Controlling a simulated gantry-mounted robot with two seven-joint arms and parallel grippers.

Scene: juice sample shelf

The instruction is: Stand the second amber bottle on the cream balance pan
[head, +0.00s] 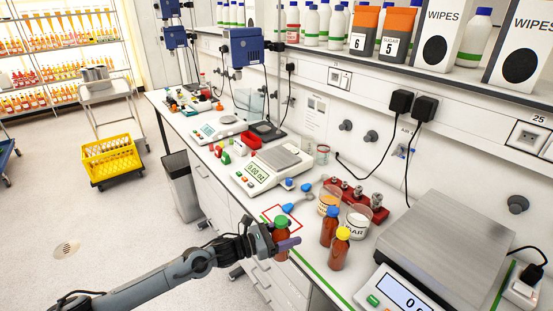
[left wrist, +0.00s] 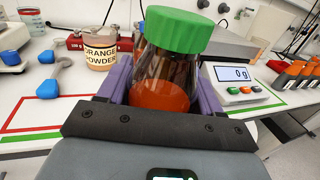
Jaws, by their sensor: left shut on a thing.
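My left gripper (head: 287,243) is shut on an amber bottle with a green cap (head: 281,222), near the bench's front edge. In the left wrist view the green-capped bottle (left wrist: 167,60) stands roughly upright between the purple fingers, with orange-red liquid inside. Its base is hidden by the gripper. Two other amber bottles stand to its right in the head view, one with a blue cap (head: 329,227) and one with a yellow cap (head: 338,252). The cream balance (head: 258,177) stands farther back, reading 0.00 oz, and its square pan (head: 283,158) is empty. My right gripper is not in view.
A red outlined square (head: 294,212) and a blue scoop (head: 300,200) lie between bottle and balance. The orange powder jar (head: 329,200), sugar jar (head: 357,221) and red rack (head: 358,196) stand behind the bottles. A large grey scale (head: 440,245) fills the right.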

